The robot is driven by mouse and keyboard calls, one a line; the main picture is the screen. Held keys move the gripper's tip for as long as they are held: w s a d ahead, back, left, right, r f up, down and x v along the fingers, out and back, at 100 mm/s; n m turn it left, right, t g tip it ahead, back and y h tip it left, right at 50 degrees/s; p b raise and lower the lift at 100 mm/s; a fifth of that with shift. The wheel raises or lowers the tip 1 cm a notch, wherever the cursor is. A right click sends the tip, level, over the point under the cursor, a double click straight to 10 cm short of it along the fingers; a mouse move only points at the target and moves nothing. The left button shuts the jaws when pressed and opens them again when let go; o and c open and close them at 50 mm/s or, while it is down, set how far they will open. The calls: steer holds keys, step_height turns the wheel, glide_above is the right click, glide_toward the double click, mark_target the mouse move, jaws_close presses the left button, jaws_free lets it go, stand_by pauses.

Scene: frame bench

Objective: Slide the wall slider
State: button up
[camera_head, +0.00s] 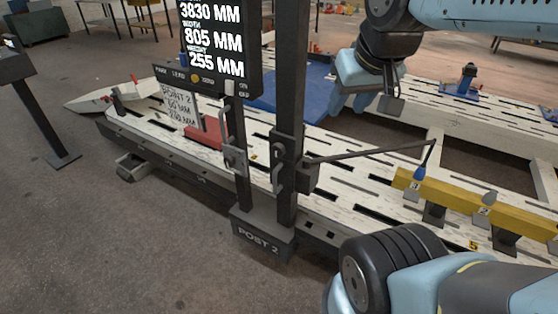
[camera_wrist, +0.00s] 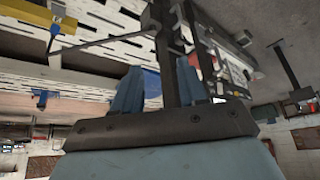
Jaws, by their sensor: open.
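No part is clearly marked as the wall slider. The closest match is a dark carriage (camera_head: 290,165) with a handle, around the upright post (camera_head: 290,90) labelled POST 2. A thin rod (camera_head: 375,152) extends right from it, ending in a hooked tip. A second smaller bracket (camera_head: 234,152) with a lever sits on the thinner post to its left. My gripper (camera_head: 365,100) hangs right of the post, above the bench, open and empty. In the wrist view my gripper's blue fingers (camera_wrist: 158,80) stand apart, with the post (camera_wrist: 168,60) beyond them.
The long white slotted bench (camera_head: 330,205) runs across the floor. A display (camera_head: 215,45) with measurements hangs on the post's left. A yellow beam (camera_head: 480,198) lies at right. A blue panel (camera_head: 300,95) and a red block (camera_head: 207,132) lie behind. Grey floor (camera_head: 130,240) is open at front left.

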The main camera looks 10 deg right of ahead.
mark_target(275, 190)
stand_by(0.4)
steer(key=w+a+f+n+g+h, duration=0.3)
steer(key=w+f+n, duration=0.1)
steer(key=w+f, duration=0.4)
steer(key=w+a+f+n+g+h, duration=0.2)
steer(key=w+a+f+n+g, duration=0.15)
steer(key=w+f, duration=0.5)
steer(key=w+a+f+n+t+h, duration=0.1)
steer(key=a+f+n+t+h, duration=0.25)
steer(key=f+n, duration=0.4)
steer(key=w+a+f+n+t+h, duration=0.1)
steer(key=a+f+n+t+h, duration=0.3)
steer(key=f, duration=0.7)
steer(key=w+a+f+n+t+h, duration=0.1)
steer(key=a+f+n+t+h, duration=0.2)
steer(key=a+f+n, duration=0.45)
steer(key=shift+m+y, duration=0.25)
steer(key=shift+m, duration=0.6)
steer(key=x, duration=1.5)
steer(key=shift+s+d+f, duration=0.1)
steer(key=shift+d+f, duration=0.3)
steer(key=shift+d, duration=0.15)
jaws_close()
